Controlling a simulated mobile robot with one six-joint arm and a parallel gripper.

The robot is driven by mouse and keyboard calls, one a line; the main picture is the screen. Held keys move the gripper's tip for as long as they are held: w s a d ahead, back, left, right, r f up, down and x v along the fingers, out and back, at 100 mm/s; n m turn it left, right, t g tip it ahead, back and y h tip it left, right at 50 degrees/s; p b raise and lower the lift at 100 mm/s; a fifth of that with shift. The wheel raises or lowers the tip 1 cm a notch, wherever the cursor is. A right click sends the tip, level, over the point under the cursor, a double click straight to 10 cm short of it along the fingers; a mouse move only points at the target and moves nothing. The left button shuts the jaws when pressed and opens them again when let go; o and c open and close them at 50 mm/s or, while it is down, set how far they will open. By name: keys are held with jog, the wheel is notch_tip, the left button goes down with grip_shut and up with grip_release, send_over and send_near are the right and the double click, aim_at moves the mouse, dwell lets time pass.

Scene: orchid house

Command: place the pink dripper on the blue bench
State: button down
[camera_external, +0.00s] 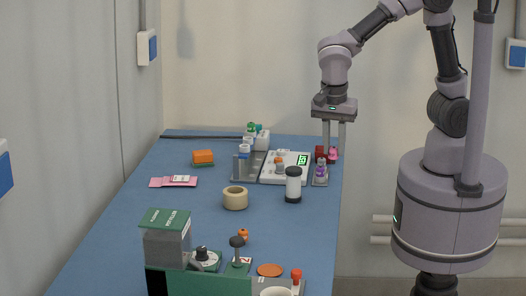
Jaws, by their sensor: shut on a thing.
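The pink dripper (333,155) is small and pink, at the far right corner of the blue bench (200,235). My gripper (333,148) points straight down at that corner, with its two fingers on either side of the pink dripper and shut on it. The dripper's lower part is hard to make out, and I cannot tell whether it touches anything below.
Left of my gripper, a small rack holds a red-topped item (320,152) and a purple-and-white one. A white scale (298,160) with a green display and a black-and-white jar (293,185) stand close by. The bench's left front is clear.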

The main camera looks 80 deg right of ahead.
notch_tip(320, 180, down, 14)
jog(key=w+a, duration=0.1)
jog(key=w, duration=0.4)
jog(key=w+a+f+b, duration=0.1)
jog(key=w, duration=0.4)
jog(key=w+a, duration=0.2)
jog(key=w, duration=0.3)
jog(key=shift+w+f, duration=0.1)
jog(key=shift+f, duration=0.1)
jog(key=f+b, duration=0.1)
jog(key=f, duration=0.1)
jog(key=f+b, duration=0.1)
jog(key=shift+w+f, duration=0.2)
jog(key=shift+f, duration=0.15)
jog(key=shift+r, duration=0.1)
jog(key=c, duration=1.6)
grip_release()
jog(key=shift+c, duration=0.2)
jog(key=o, duration=0.3)
jog(key=shift+o, duration=0.7)
